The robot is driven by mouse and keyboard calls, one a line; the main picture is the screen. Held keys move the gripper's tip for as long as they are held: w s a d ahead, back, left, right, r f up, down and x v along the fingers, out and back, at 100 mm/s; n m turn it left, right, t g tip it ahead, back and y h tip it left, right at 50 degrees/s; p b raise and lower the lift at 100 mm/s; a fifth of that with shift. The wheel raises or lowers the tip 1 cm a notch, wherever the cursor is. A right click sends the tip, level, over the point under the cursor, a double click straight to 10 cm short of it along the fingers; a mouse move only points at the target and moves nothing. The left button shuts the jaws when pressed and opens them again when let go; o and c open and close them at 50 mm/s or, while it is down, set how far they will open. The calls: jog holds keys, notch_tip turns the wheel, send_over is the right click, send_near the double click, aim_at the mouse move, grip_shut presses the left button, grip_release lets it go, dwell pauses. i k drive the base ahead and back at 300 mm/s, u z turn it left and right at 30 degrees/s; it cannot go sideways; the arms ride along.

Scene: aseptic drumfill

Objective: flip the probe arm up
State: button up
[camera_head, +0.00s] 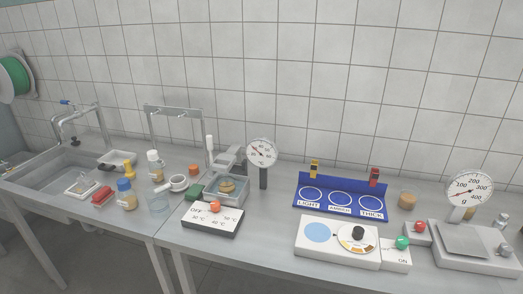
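A round dial thermometer marked °C (262,153) stands on a dark post behind the counter's middle. Just left of it, a grey metal piece (229,157) sits above a metal-walled bath (226,190) that holds a small tan jar (227,186). A slim white upright piece (210,145) stands at the left of the grey piece. I cannot tell for certain which of these parts is the probe arm. My gripper is not in view.
A control box with a red knob (212,218) stands before the bath. A blue LIGHT-to-THICK rack (341,198), a white dial device (336,242) and a scale (468,244) are right.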

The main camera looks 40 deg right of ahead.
aim_at(233, 156)
jog(key=z, duration=0.8)
jog(key=k, duration=1)
jog(key=i, duration=0.95)
